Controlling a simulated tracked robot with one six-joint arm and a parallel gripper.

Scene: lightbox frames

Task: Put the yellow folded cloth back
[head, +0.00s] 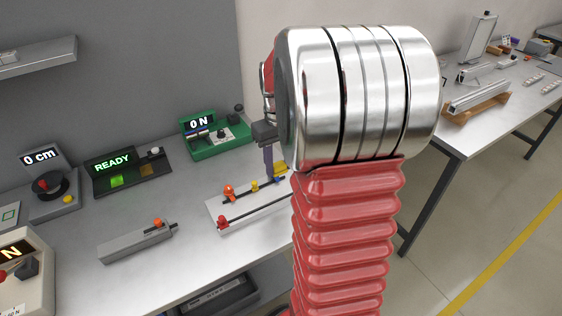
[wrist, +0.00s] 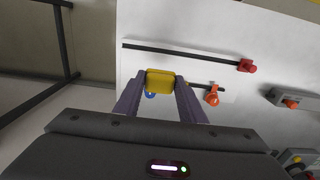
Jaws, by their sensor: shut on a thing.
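The yellow folded cloth (wrist: 160,79) is a small yellow block-like piece between my fingertips in the wrist view. My gripper (wrist: 161,88) is shut on it, with one finger on each side. In the head view my gripper (head: 268,172) points down over a white board, and a bit of yellow cloth (head: 281,167) shows beside the fingers. The rest of the cloth is hidden by my arm there. I cannot tell whether the cloth touches the board.
The white board (head: 233,229) carries dark rails with an orange knob (head: 229,191) and a red knob (head: 221,222). A grey rail block (head: 135,243) lies to its left. A green "0 N" device (head: 222,143) and a "READY" panel (head: 117,178) stand behind. A second table (head: 450,127) is at right.

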